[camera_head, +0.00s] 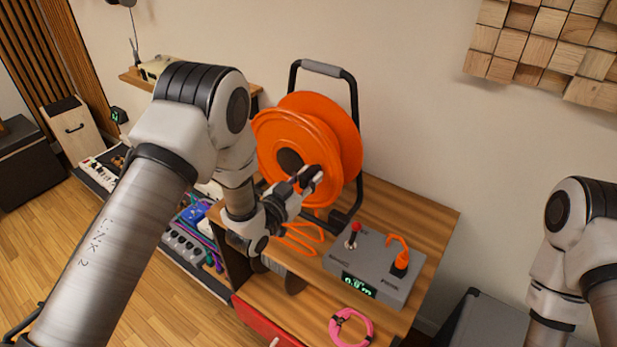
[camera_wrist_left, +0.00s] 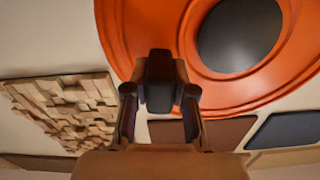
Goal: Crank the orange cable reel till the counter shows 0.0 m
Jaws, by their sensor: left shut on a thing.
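The orange cable reel (camera_head: 335,130) stands upright in a black frame with a grey-topped handle on the wooden cabinet. Its dark hub shows in both views. My left gripper (camera_head: 312,180) is in front of the reel's lower face, shut on the dark crank knob (camera_wrist_left: 160,80), which sits between the fingers in the left wrist view. The crank arm is mostly hidden behind the gripper. The grey counter box (camera_head: 376,262) is right of the reel; its green display (camera_head: 358,285) seems to read 0.8 m. Orange cable (camera_head: 298,240) lies below the reel. My right gripper is out of view.
The box carries a red-tipped lever (camera_head: 354,235) and an orange plug (camera_head: 400,262). A pink cable coil (camera_head: 351,327) lies at the cabinet's front edge. A pedal board (camera_head: 185,240) is on the left. A wooden wall panel (camera_head: 545,45) hangs upper right.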

